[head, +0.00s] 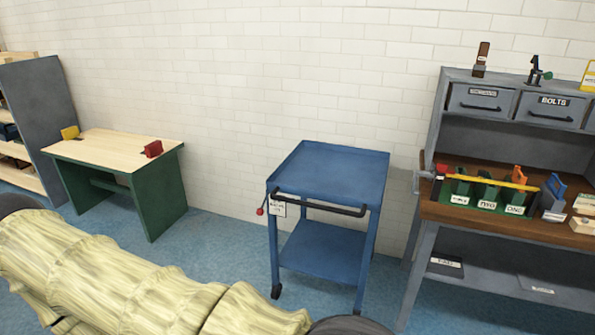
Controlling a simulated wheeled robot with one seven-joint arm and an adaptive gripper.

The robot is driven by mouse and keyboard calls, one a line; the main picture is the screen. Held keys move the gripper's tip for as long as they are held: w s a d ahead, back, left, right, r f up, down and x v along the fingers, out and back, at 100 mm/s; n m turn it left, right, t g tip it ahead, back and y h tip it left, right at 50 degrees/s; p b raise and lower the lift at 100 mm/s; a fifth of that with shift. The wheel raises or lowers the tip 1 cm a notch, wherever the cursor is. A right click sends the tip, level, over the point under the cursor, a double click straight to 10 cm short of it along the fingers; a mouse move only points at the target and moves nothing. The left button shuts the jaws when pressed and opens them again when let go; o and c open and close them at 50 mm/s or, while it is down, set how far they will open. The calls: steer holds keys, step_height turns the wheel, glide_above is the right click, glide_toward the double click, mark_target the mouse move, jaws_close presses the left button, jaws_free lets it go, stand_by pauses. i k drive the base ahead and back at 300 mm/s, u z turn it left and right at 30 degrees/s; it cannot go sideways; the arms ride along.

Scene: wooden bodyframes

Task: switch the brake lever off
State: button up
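A blue two-shelf cart (331,172) stands against the white brick wall, near the middle of the head view. A small lever with a red knob (260,211) sticks out at its front left corner, beside a small white label (279,209). This looks like the brake lever; its exact setting is too small to tell. The label's text cannot be read. My arm crosses the bottom left in the foreground, well apart from the lever in the picture. My gripper is not in view.
A green table (112,150) with a pale wooden top stands at left. A grey workbench (490,236) with drawers and wooden items stands close to the cart's right. The cart's dark handle bar (325,205) runs along its front. Blue floor (225,240) is open left of the cart.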

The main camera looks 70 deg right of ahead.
mark_target(259, 211)
steer(key=z, duration=2.25)
steer(key=k, duration=0.55)
steer(key=u, duration=0.25)
steer(key=i, duration=0.25)
steer(key=z, duration=0.1)
